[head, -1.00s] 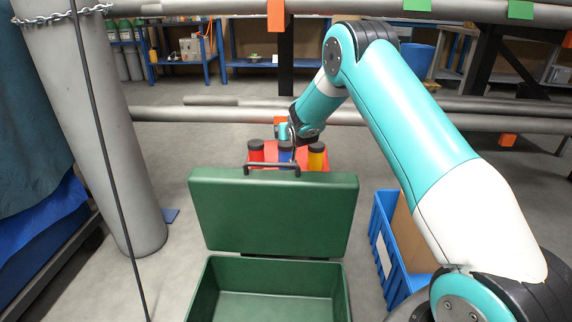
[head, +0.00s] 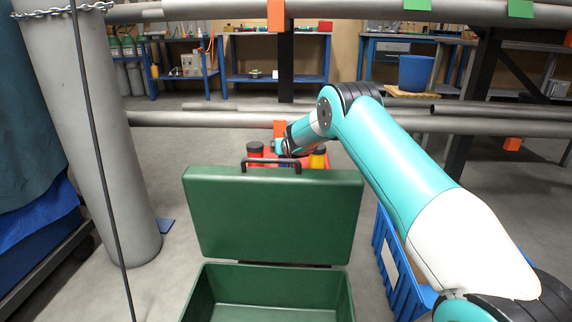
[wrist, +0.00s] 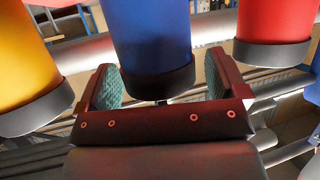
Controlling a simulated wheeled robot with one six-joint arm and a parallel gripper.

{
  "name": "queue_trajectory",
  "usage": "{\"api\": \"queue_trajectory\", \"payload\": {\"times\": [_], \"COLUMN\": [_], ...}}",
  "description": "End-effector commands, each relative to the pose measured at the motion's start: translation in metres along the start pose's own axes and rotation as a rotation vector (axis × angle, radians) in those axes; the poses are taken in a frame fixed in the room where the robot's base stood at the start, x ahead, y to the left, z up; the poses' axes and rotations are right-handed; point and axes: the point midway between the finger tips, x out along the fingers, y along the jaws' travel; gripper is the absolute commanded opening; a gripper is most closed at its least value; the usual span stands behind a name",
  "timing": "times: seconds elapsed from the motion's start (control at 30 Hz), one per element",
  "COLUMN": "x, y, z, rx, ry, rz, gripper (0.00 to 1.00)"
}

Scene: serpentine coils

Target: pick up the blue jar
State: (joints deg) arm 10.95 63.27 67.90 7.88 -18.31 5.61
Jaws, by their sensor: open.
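The blue jar (wrist: 146,32) has a dark lid and stands between a yellow jar (wrist: 28,62) and a red jar (wrist: 275,22). The wrist view shows the jars lid-down. My gripper (wrist: 160,78) is open, with a finger on each side of the blue jar near its lid. A gap shows at the right finger; contact at the left finger cannot be told. In the head view the red jar (head: 255,150) and yellow jar (head: 318,159) show behind the case lid. The blue jar is mostly hidden there by my arm and the case handle.
An open green case (head: 272,215) stands in front of the jars, its raised lid and handle between them and me. A blue crate (head: 396,265) is at right. A grey pipe column (head: 85,130) stands left, and horizontal pipes (head: 205,118) run behind the jars.

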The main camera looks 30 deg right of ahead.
Motion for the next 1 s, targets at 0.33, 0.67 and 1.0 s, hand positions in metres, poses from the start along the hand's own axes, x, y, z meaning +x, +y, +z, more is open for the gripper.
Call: {"api": "queue_trajectory", "payload": {"times": [0.33,0.67,1.0], "x": [-0.001,-0.001,-0.015], "y": [0.0,0.0,0.0], "z": [-0.001,-0.002,-0.037], "rx": [0.0,0.0,0.0], "ry": [0.0,0.003,0.007], "rz": [0.0,0.0,-0.001], "gripper": [0.5,0.06,0.06]}}
